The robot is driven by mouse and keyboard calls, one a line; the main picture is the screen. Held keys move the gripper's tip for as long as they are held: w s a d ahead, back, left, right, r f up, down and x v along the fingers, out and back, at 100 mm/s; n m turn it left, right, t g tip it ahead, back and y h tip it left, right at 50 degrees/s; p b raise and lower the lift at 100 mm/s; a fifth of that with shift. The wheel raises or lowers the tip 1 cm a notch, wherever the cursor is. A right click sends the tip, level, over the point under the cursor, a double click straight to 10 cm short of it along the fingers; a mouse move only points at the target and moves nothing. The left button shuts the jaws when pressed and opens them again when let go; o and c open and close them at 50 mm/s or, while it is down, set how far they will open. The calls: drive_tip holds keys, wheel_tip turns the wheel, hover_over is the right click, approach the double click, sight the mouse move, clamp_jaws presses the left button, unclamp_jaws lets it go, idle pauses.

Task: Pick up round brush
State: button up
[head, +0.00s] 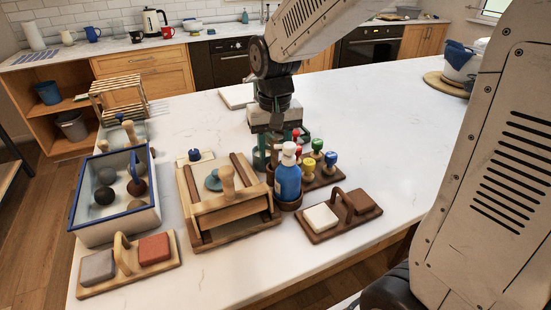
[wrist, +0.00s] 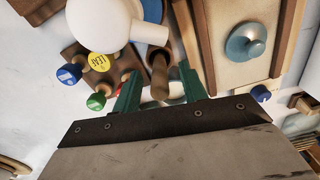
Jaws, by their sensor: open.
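My gripper (head: 268,158) is low over the counter, just behind the blue bottle (head: 288,180), with its green fingers pointing down and apart. In the wrist view its open fingers (wrist: 160,68) stand on either side of a slim brown wooden piece (wrist: 159,78), which seems to be the round brush, but I cannot be sure. In the head view the bottle and my gripper hide this piece.
Stamps with coloured knobs (head: 330,158) stand close on the right. A wooden frame (head: 235,241) with a knobbed board is close on the left. A blue-rimmed tray (head: 72,200) and two sponge carriers (head: 172,258) (head: 318,238) lie nearby.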

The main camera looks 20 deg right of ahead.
drive_tip(key=shift+f, duration=0.6)
drive_tip(key=c, duration=0.9)
drive_tip(key=shift+r, duration=0.15)
wheel_tip(320, 180, up, 17)
drive_tip(key=shift+f, duration=0.1)
